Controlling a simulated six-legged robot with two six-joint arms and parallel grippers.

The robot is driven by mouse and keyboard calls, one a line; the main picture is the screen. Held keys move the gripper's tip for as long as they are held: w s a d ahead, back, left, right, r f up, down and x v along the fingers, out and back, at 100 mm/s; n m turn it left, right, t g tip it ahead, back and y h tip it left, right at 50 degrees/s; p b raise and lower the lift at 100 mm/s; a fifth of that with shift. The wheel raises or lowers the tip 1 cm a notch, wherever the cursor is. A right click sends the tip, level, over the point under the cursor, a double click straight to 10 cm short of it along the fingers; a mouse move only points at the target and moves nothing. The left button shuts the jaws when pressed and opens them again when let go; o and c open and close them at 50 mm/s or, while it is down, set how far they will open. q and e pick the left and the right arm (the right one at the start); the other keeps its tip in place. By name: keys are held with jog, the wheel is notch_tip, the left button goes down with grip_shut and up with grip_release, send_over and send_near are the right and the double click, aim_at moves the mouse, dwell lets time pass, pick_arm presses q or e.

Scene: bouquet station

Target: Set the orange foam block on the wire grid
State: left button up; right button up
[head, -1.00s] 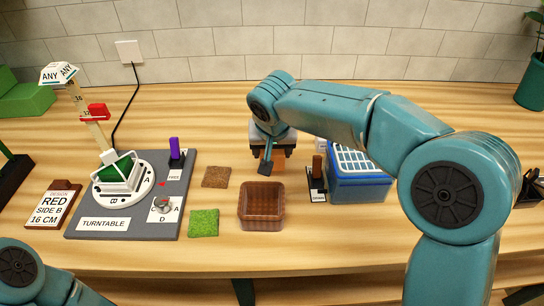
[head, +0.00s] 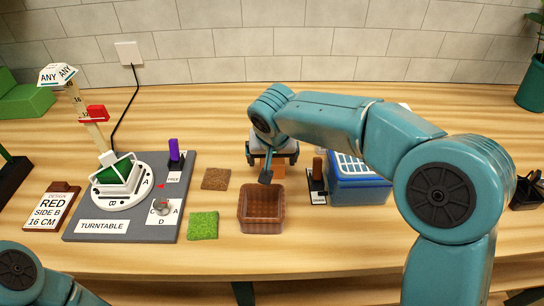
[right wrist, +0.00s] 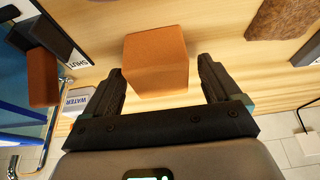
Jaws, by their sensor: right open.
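The orange foam block (right wrist: 155,60) stands on the wooden table between the two open fingers of my right gripper (right wrist: 161,80) in the right wrist view, with visible space on both sides. In the head view the block (head: 278,171) is partly hidden by my right gripper (head: 271,160), behind the brown basket. The white wire grid (head: 362,161) lies on top of the blue bin to the right of the block. Only part of my left arm shows at the lower left; its gripper is out of view.
A brown basket (head: 261,226) stands in front of the block. A small dark stand with a brown block (head: 317,170) is between my gripper and the blue bin (head: 360,190). A brown mat (head: 216,179), a green mat (head: 203,225) and the turntable board (head: 150,232) lie to the left.

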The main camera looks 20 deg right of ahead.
jog(key=v, duration=1.2)
jog(key=shift+p, duration=0.35)
jog(key=shift+s, duration=0.1)
